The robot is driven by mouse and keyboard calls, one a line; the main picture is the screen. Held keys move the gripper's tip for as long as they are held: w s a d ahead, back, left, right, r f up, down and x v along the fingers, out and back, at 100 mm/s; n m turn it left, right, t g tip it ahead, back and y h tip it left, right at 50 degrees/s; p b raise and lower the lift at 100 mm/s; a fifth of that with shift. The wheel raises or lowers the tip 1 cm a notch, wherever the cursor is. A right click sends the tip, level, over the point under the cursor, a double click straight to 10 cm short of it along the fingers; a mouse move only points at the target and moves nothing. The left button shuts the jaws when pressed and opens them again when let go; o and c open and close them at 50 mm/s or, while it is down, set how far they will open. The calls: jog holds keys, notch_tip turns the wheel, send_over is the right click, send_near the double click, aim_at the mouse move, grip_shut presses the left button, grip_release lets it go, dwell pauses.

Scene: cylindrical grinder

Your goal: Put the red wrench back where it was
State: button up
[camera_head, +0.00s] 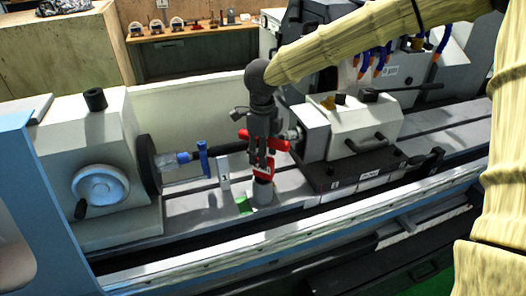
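My gripper (262,165) points down over the machine bed, between the left headstock and the right tailstock. Red parts, which look like the red wrench (280,144), show at the gripper. One red piece sticks out to both sides at the height of the gripper body, and another shows low at the fingertips. The fingers hide much of the red thing, and I cannot tell whether they are closed on it. A short grey cylinder (262,192) stands on the bed directly below. Whether the red thing touches it is unclear.
The headstock (85,135) with a handwheel (101,187) stands left. A blue clamp (203,158) is on the workpiece left of my gripper. The tailstock (350,130) is close on the right. A small green item (243,204) lies on the bed. A wooden bench with small parts is behind.

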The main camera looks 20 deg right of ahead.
jog(key=shift+r, duration=0.1)
notch_tip(320, 180, up, 11)
jog(key=b, duration=0.2)
jog(key=shift+b, duration=0.4)
jog(key=shift+a+r, duration=0.1)
jog(key=shift+r, duration=0.5)
